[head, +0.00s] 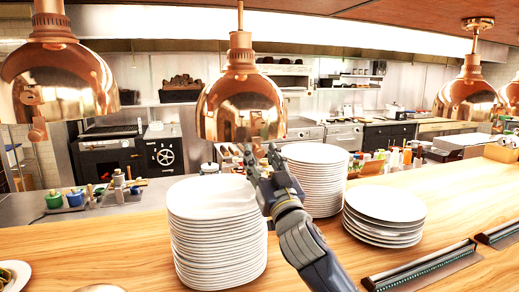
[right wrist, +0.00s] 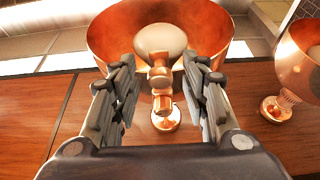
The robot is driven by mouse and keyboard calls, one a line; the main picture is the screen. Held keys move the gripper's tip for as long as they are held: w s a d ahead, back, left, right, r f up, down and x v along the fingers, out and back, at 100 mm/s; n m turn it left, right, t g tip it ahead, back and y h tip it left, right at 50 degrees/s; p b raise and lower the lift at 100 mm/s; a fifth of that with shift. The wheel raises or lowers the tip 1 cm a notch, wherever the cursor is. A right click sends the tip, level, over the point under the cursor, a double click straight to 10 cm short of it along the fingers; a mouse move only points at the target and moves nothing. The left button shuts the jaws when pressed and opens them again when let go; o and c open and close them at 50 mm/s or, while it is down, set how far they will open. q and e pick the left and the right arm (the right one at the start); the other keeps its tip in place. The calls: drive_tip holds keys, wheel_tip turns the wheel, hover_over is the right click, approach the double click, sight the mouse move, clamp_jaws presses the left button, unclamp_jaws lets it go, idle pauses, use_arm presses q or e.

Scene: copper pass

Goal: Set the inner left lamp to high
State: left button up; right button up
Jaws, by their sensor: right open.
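The inner left lamp (head: 240,105) is a shiny copper dome hanging left of centre in the head view. The right wrist view looks up into its copper shade (right wrist: 213,50), with a pale bulb (right wrist: 160,40) inside. A small copper knob (right wrist: 160,80) shows at its rim, between my fingers in the picture. My right gripper (head: 261,158) is just below the lamp's rim, open and empty. In the right wrist view its fingers (right wrist: 160,95) stand apart on either side of the knob; I cannot tell whether they touch it. The lamp's setting is not readable. My left gripper is out of view.
Other copper lamps hang at the left (head: 60,85) and right (head: 468,95). Plate stacks stand on the wooden counter (head: 110,250): a tall one (head: 215,235) left of my arm, another (head: 318,170) behind it, and a low one (head: 384,215) to its right.

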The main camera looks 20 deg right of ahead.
sight(260, 120)
drive_tip(key=shift+x, duration=0.8)
clamp_jaws()
wheel_tip(260, 120, up, 8)
drive_tip(key=p, duration=0.6)
drive_tip(key=shift+r, duration=0.1)
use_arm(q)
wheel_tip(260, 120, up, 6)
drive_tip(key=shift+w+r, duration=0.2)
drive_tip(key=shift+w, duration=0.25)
use_arm(e)
drive_tip(key=shift+s+d+r, duration=0.1)
drive_tip(key=shift+r, duration=0.15)
drive_tip(key=shift+c, duration=0.6)
unclamp_jaws()
drive_tip(key=shift+o, duration=0.6)
drive_tip(key=shift+f, duration=0.1)
